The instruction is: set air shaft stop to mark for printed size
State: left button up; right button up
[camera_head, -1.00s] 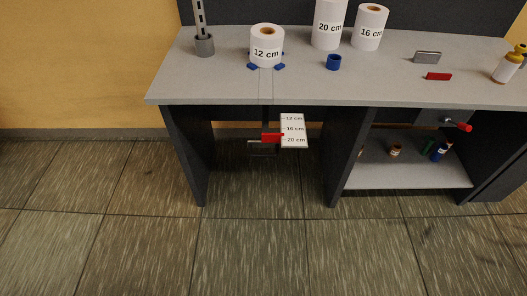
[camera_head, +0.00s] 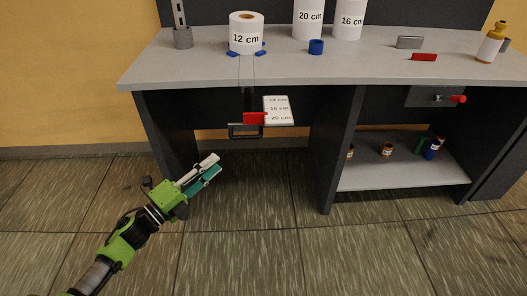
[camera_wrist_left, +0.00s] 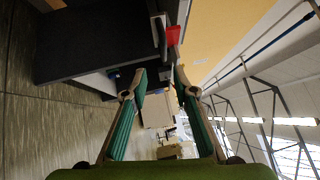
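The stop's red block (camera_head: 254,118) hangs below the table's front edge, level with the 20 cm line of the white scale card (camera_head: 278,110) on its right. A dark handle loop (camera_head: 244,131) shows just below the red block. The paper roll labelled 12 cm (camera_head: 247,36) stands on the table between blue supports. My left gripper (camera_head: 214,163) is below and left of the handle, apart from it and empty. In the left wrist view its fingers (camera_wrist_left: 160,76) are spread, with the red block (camera_wrist_left: 173,36) beyond them. My right gripper is out of view.
The grey table (camera_head: 190,70) also bears rolls labelled 20 cm (camera_head: 308,18) and 16 cm (camera_head: 347,20), and a blue ring (camera_head: 316,47). A dark leg panel (camera_head: 165,140) stands left of the handle. A red-knobbed crank (camera_head: 458,99) is at right.

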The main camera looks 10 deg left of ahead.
aim_at(247, 138)
pick_arm(q)
jog(key=shift+m, duration=0.3)
jog(key=x, duration=1.4)
jog(key=shift+s+d+r, duration=0.15)
jog(key=shift+d+r, duration=0.15)
jog(key=shift+r, duration=0.05)
grip_shut()
